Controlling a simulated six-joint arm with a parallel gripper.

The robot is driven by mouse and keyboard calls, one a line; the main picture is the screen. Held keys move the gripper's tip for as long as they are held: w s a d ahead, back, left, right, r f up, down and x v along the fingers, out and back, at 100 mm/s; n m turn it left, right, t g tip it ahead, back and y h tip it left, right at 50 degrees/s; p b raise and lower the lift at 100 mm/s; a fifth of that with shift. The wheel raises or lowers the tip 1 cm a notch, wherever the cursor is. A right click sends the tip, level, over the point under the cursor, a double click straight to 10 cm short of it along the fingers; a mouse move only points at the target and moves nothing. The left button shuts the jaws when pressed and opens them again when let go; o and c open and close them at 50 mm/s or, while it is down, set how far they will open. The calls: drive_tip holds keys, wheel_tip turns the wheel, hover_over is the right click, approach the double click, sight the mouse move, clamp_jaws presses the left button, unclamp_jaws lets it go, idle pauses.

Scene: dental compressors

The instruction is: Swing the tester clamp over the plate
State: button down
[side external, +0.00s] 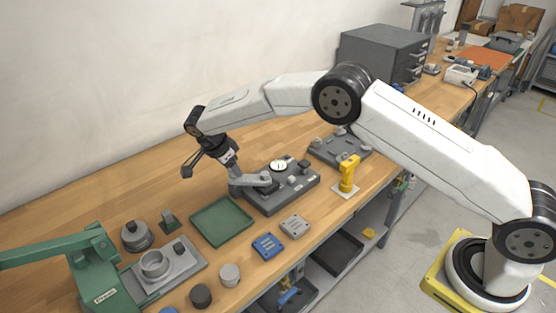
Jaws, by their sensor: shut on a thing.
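The tester (298,194) is a dark grey block on the wooden bench, with a round white gauge (279,165) at its back. Its grey clamp (262,181) lies low at the left part of the tester. My gripper (236,183) reaches down from the upper left and is shut on the clamp's left end. The fingertips and the exact grip are small and partly hidden. I cannot make out a plate under the clamp. A grey valve-like plate (295,225) and a blue one (268,246) lie on the bench in front of the tester.
A green tray (222,222) lies left of the tester and looks empty. A yellow upright tool (348,174) stands to the right. A second dark fixture board (339,149) lies behind it. A green press (98,265) and several round parts occupy the front left.

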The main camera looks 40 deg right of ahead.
drive_tip(key=shift+c, duration=1.1)
unclamp_jaws()
drive_tip(key=shift+r, duration=0.1)
drive_tip(key=v, duration=0.7)
drive_tip(key=shift+r, duration=0.35)
drive_tip(key=shift+a, duration=0.1)
drive_tip(key=s+d+n+t+y, duration=0.1)
drive_tip(key=s+d+n, duration=0.3)
drive_tip(key=s, duration=0.6)
drive_tip(key=s+d+n+y, duration=0.2)
drive_tip(key=s+d+n, duration=0.2)
drive_tip(key=s+n, duration=0.4)
drive_tip(key=s+d+n+t+y, duration=0.1)
drive_tip(key=s+d+n, duration=0.3)
drive_tip(key=s, duration=0.8)
drive_tip(key=shift+s+d+f+n+t+y, duration=0.2)
drive_tip(key=shift+d+f+n+t+y, duration=0.15)
drive_tip(key=shift+n, duration=0.75)
